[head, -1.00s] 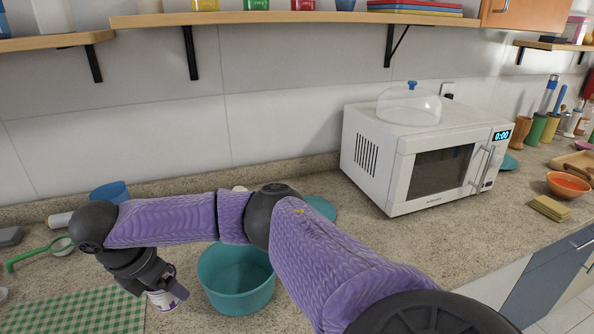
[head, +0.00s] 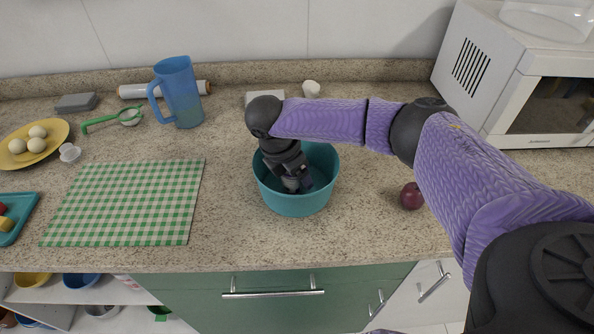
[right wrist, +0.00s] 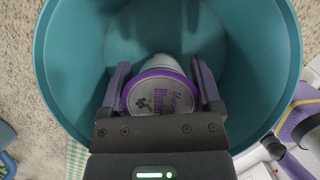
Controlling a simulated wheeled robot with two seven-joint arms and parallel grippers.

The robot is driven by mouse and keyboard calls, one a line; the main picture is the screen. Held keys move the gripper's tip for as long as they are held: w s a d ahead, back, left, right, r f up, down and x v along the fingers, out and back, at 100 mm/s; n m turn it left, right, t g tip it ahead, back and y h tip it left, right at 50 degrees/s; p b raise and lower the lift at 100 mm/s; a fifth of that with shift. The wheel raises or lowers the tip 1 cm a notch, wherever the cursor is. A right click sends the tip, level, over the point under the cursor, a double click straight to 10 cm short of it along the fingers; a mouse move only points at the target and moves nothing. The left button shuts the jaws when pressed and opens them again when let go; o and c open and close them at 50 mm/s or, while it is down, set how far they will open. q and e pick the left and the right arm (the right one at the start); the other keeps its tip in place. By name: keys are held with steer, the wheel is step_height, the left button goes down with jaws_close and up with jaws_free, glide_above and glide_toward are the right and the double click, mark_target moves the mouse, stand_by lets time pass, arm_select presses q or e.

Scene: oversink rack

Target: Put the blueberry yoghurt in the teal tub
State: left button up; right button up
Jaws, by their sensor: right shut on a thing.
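The teal tub (head: 297,206) stands on the counter to the right of the green checked mat. My right gripper (head: 298,186) reaches down inside its rim. In the right wrist view, that gripper (right wrist: 161,70) is shut on the blueberry yoghurt (right wrist: 158,97), a pot with a white body and purple-rimmed lid. The pot is within the tub's walls (right wrist: 62,62). I cannot tell whether it touches the tub's floor. In the head view the hand mostly hides the pot. My left gripper is not in view.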

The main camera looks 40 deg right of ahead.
steer(key=o, duration=1.3)
steer(key=p+v, duration=0.4)
steer(key=v, duration=0.8)
steer(key=shift+r, duration=0.15)
